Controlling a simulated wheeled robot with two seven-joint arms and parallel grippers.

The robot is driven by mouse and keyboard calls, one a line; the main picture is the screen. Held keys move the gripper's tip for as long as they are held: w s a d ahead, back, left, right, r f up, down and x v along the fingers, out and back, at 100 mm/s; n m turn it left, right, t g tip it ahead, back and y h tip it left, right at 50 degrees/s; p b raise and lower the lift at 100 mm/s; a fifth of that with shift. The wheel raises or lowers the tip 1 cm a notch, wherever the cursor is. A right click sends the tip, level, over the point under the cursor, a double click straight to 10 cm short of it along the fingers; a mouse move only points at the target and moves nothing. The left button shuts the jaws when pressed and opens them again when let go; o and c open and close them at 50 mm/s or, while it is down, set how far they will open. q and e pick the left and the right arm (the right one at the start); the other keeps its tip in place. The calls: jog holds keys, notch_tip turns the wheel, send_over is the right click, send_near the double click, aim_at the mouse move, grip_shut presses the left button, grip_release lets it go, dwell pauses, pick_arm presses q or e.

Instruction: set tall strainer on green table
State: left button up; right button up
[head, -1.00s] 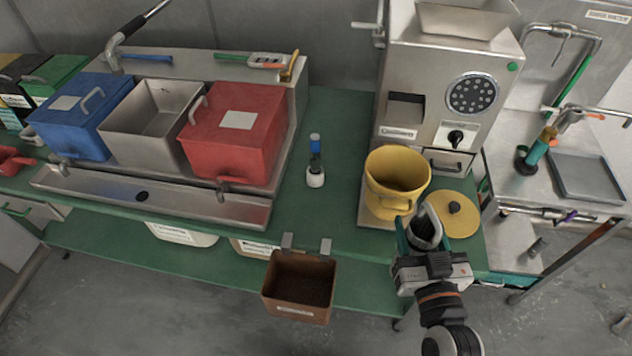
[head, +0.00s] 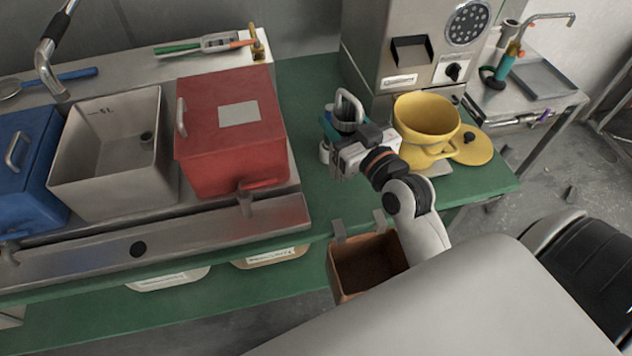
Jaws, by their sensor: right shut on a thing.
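My right gripper (head: 342,126) is shut on a metal strainer (head: 347,106), with its looped steel top showing above the teal fingers. The strainer's lower part is hidden by the gripper, so I cannot tell whether it touches the table. Gripper and strainer are over the green table (head: 310,90), between the red box and the yellow pot. My left gripper is not in view.
A yellow pot (head: 425,118) stands by the grinder (head: 405,45), with a yellow lid (head: 472,148) beside it. A red box (head: 230,150) is to the left. A brown bin (head: 360,262) hangs on the front edge. Bare tabletop lies behind the gripper.

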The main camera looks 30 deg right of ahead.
jog(key=f, duration=0.5)
jog(key=shift+s+d, duration=0.2)
jog(key=shift+d, duration=0.15)
jog(key=shift+f, duration=0.3)
notch_tip(320, 180, down, 3)
jog(key=shift+a+f+b, duration=0.1)
jog(key=shift+a+b, duration=0.05)
jog(key=shift+b, duration=0.25)
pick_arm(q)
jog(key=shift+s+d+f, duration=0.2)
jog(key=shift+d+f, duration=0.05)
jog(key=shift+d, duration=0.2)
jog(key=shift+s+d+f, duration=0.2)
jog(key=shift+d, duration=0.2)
pick_arm(e)
jog(key=shift+f, duration=0.3)
jog(key=shift+f, duration=0.1)
jog(key=o, duration=1.3)
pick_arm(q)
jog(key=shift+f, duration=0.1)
